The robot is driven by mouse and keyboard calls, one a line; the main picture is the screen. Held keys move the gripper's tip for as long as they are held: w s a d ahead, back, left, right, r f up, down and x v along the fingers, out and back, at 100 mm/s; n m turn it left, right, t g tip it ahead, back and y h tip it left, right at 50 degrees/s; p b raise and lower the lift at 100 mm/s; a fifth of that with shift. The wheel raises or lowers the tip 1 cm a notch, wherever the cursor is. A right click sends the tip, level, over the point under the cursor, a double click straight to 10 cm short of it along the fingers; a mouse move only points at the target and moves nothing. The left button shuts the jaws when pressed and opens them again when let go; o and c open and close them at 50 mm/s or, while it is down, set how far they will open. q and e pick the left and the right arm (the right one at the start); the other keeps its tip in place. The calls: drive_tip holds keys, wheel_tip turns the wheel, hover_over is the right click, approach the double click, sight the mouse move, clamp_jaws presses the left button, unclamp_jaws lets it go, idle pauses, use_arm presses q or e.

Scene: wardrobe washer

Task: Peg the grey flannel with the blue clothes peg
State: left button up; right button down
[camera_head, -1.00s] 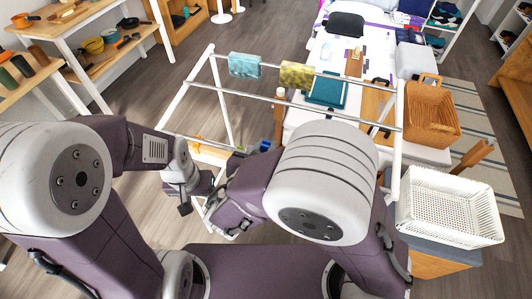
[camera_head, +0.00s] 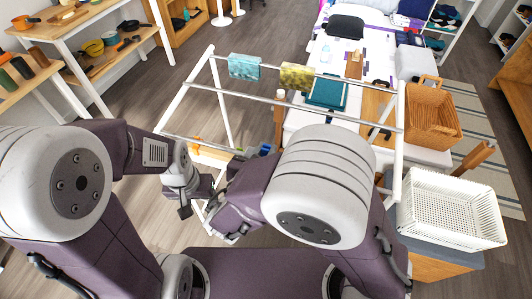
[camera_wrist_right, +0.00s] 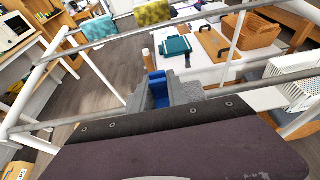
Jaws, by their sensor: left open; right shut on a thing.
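The blue clothes peg (camera_wrist_right: 159,88) is between the grey fingers of my right gripper (camera_wrist_right: 163,92) in the right wrist view, below and in front of a rack bar. In the head view a small blue patch (camera_head: 265,149), probably the peg, shows beside my right arm, which hides most of that gripper. My left gripper (camera_head: 187,206) is open and empty, low at the left of the rack's near side. I cannot pick out a grey flannel. A light blue cloth (camera_head: 245,67) and a yellow-green cloth (camera_head: 296,75) hang on the rack's far bar.
The white drying rack (camera_head: 216,100) with metal bars stands ahead. Beyond it are a teal item (camera_head: 327,92) and a wicker basket (camera_head: 432,112). A white basket (camera_head: 450,208) is at the right. An orange item (camera_head: 197,143) is near a wooden surface (camera_head: 212,152).

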drive_tip(key=c, duration=1.2)
unclamp_jaws()
drive_tip(key=p+v, duration=0.1)
drive_tip(key=v, duration=0.8)
